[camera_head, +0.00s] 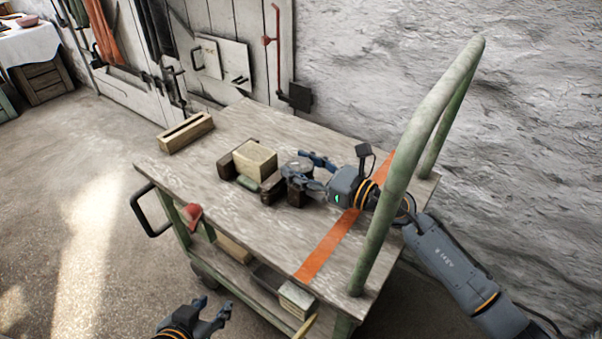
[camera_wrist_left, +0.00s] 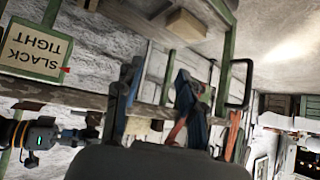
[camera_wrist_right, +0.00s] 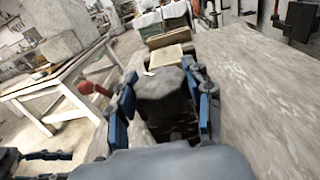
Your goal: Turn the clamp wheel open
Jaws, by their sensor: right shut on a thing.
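The clamp wheel (camera_head: 296,166) is a dark grey, many-sided knob at the right end of the wooden clamp on the cart top. It fills the space between the fingers in the right wrist view (camera_wrist_right: 164,94). My right gripper (camera_head: 306,171) is shut on the wheel, one finger on each side. A pale block (camera_head: 256,158) sits among the clamp's dark wooden parts. A sign (camera_wrist_left: 35,48) reading SLACK and TIGHT shows upside down in the left wrist view, with a small red pointer (camera_wrist_left: 67,70) at its edge. My left gripper (camera_head: 215,312) is open and empty, low in front of the cart.
The cart top (camera_head: 210,205) has an orange stripe (camera_head: 328,248) and a tall green handle (camera_head: 415,150) at its right, close to my right arm. A slotted wooden box (camera_head: 186,132) stands at the back left. A red knob (camera_head: 193,213) sticks out at the front edge.

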